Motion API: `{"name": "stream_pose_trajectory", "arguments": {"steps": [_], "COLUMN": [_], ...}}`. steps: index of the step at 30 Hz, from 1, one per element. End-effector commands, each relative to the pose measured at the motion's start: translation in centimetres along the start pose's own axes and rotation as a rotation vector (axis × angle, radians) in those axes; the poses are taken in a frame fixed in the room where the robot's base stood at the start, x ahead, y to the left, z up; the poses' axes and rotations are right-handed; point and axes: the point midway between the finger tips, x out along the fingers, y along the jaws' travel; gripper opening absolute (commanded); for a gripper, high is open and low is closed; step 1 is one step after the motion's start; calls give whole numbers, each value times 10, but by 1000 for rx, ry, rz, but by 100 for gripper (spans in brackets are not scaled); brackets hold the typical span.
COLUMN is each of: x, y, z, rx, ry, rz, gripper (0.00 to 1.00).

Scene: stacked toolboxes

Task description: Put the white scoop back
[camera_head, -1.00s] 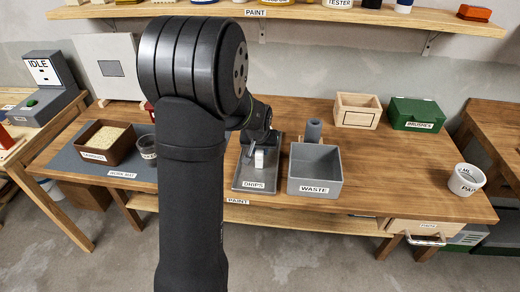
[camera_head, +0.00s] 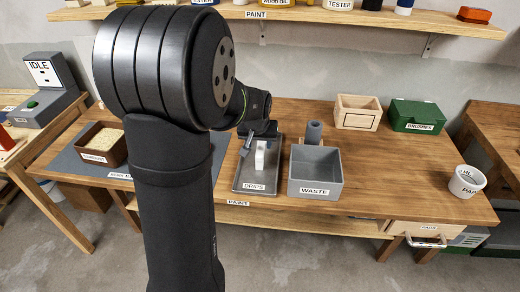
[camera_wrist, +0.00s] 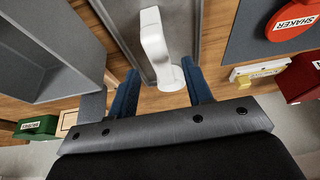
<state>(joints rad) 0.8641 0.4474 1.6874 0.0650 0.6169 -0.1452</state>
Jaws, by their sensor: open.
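The white scoop (camera_head: 261,157) is at the grey tray labelled DRIPS (camera_head: 259,187). In the wrist view the scoop (camera_wrist: 153,32) shows as a long white piece with a rounded white end (camera_wrist: 171,79) near my fingers. My gripper (camera_wrist: 160,80) is open, with its two blue fingers to either side of that rounded end and gaps between. In the head view my gripper (camera_head: 247,146) is over the tray, partly hidden by my wrist. I cannot tell whether a finger touches the scoop.
A grey WASTE bin (camera_head: 315,190) stands right of the tray, with a grey cylinder (camera_head: 313,131) behind it. A brown box of pale grains (camera_head: 101,157) sits at left on a dark mat. A wooden box (camera_head: 357,112), green BRUSHES box (camera_head: 417,115) and white pot (camera_head: 467,182) are farther right.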

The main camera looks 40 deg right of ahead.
Motion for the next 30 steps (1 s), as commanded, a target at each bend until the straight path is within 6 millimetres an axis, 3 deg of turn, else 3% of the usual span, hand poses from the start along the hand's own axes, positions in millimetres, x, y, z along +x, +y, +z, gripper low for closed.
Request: {"name": "stream_pose_trajectory", "arguments": {"steps": [9,15,21,30], "x": [-67,-97,-109,-109], "y": [0,0,0,0], "z": [-1,-1,0,0], "rx": [0,1,1,1], "ry": [4,3,1,1], "rz": [0,0,0,0], "gripper": [46,46,46,46]}}
